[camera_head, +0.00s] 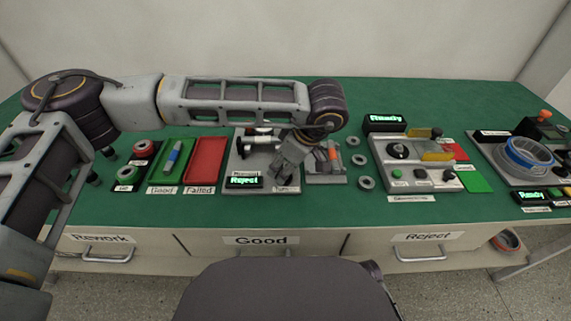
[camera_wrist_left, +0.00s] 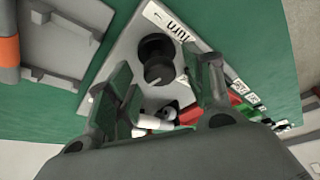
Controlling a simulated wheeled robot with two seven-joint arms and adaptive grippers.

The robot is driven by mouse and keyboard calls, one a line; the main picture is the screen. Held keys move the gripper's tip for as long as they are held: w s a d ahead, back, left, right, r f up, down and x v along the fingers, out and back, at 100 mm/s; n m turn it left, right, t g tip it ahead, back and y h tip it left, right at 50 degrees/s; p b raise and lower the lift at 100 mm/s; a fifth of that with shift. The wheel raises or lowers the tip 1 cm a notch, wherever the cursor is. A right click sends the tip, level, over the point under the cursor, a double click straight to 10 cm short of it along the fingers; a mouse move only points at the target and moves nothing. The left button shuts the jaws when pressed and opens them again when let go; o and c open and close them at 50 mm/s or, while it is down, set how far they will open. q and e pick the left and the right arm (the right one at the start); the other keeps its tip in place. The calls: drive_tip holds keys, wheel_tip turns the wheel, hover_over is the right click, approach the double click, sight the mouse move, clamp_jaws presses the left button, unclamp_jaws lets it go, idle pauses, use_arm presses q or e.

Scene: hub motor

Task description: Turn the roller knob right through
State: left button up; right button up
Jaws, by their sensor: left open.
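The black roller knob (camera_wrist_left: 157,58) stands on a grey station plate beside the label "Turn" in the left wrist view. In the head view the station (camera_head: 238,170) is left of centre, and my gripper hides most of the knob there. My left gripper (camera_head: 286,174) points down over the plate's front right corner, near the "Turn" label. In the left wrist view its two fingers (camera_wrist_left: 168,82) are apart, with the knob showing between and just beyond the tips. I cannot tell whether either finger touches it. My right gripper is in neither view.
A grey fixture with an orange part (camera_head: 333,154) stands close on the right, with loose grey rings (camera_head: 359,160) beyond. Green (camera_head: 165,184) and red (camera_head: 206,160) trays lie left. Drawers (camera_head: 262,240) run along the front.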

use_arm(q)
drive_tip(key=v, duration=1.2)
